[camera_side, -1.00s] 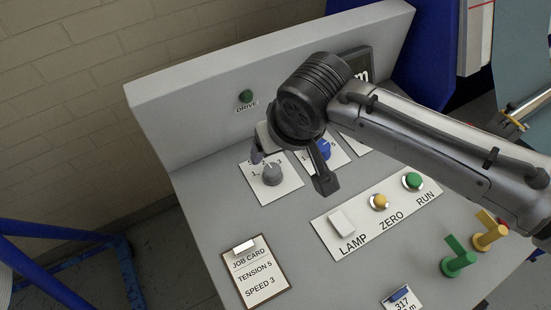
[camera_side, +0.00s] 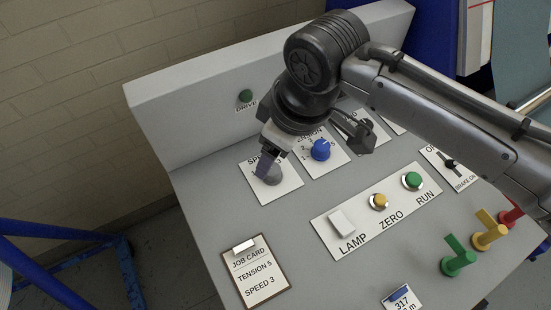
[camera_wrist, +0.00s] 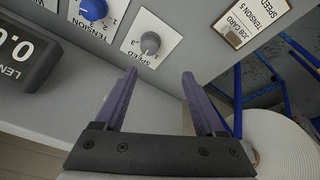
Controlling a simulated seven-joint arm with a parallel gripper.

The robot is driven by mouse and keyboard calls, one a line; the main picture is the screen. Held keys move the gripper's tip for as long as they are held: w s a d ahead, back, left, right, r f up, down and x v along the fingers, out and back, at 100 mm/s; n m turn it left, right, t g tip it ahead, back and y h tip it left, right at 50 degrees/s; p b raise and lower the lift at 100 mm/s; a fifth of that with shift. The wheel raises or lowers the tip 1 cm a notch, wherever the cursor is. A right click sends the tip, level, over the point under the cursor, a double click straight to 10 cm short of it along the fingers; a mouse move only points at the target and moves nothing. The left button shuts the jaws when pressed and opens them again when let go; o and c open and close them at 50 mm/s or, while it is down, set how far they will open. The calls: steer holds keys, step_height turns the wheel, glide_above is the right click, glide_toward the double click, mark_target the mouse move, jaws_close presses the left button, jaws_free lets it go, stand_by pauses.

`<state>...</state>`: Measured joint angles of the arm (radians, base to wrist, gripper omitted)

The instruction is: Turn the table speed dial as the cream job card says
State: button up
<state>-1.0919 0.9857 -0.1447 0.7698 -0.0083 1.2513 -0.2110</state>
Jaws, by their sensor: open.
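The speed dial is a grey knob (camera_side: 273,174) on a white plate marked SPEED, partly hidden by my gripper in the side view. In the wrist view the grey dial (camera_wrist: 150,43) shows whole, just beyond my fingertips and between their lines. My gripper (camera_side: 264,165) is open and empty, over the left part of the speed plate. In the wrist view my gripper's (camera_wrist: 160,73) two purple fingers stand apart, with nothing between them. I cannot tell whether a finger touches the dial. The job card (camera_side: 257,272) reads TENSION 5, SPEED 3.
The blue tension dial (camera_side: 320,150) is close on the right of the speed plate. A panel with the LAMP switch (camera_side: 342,222), yellow ZERO button (camera_side: 379,201) and green RUN button (camera_side: 412,180) lies in front. An upright back panel (camera_side: 190,115) stands behind.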

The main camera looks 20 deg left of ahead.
mark_target(273, 168)
steer(key=w+d+r+n+g+y, duration=0.1)
steer(key=w+d+r+n+g, duration=0.2)
steer(key=w+n, duration=0.35)
steer(key=shift+n, duration=0.35)
steer(key=x, duration=0.9)
steer(key=s+x, duration=0.1)
steer(key=x, duration=0.4)
steer(key=shift+d+f, duration=0.15)
steer(key=shift+d, duration=0.05)
jaws_close()
